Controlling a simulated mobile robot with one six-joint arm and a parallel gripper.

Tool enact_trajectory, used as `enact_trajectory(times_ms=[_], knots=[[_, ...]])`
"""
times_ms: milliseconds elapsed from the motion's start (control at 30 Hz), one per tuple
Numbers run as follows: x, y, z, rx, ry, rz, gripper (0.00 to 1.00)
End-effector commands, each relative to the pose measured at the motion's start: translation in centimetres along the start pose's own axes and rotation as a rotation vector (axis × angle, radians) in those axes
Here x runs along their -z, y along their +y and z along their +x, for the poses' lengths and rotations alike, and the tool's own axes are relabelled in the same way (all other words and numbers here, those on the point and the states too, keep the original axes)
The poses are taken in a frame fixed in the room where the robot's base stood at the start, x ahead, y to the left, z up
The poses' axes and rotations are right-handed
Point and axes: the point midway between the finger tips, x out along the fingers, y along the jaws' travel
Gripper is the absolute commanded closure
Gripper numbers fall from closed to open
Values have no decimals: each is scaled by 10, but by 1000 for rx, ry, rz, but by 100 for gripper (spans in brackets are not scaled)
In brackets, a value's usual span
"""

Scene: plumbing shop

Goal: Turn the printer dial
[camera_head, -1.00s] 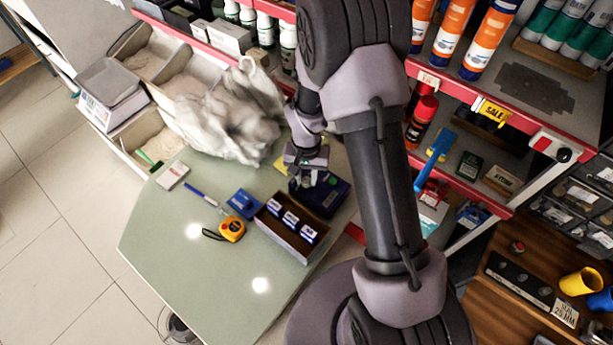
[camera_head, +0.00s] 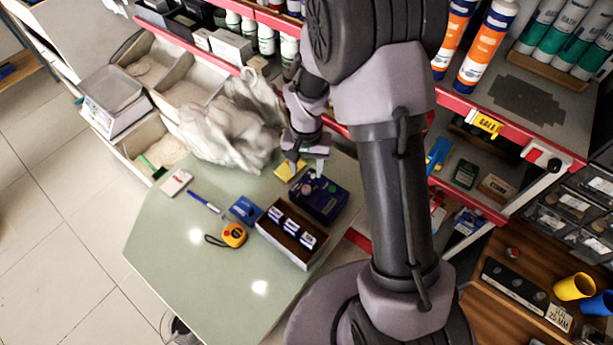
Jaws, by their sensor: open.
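A dark blue box-shaped device, which looks like the printer (camera_head: 326,207), sits on the green table behind the open box of small packs. A small light round spot on its top may be the dial (camera_head: 307,188), but it is too small to be sure. My gripper (camera_head: 306,169) is open and hangs just above the back left part of the printer, fingers pointing down. I cannot tell whether a fingertip touches it. My arm covers the area to the right of the printer.
The open box (camera_head: 287,252) holding small packs stands in front of the printer. A tape measure (camera_head: 233,235), a blue pad (camera_head: 245,209), a pen (camera_head: 206,202) and a yellow block (camera_head: 288,171) lie nearby. A crumpled white bag (camera_head: 225,135) stands behind left. The table's front left is clear.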

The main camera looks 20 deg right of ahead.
Motion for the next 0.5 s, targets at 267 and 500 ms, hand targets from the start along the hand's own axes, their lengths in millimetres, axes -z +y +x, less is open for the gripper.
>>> enact_trajectory(times_ms=[267,500], knots=[[1,0,-75,1,2,1,52],[0,0,-86,0,0,1,52]])
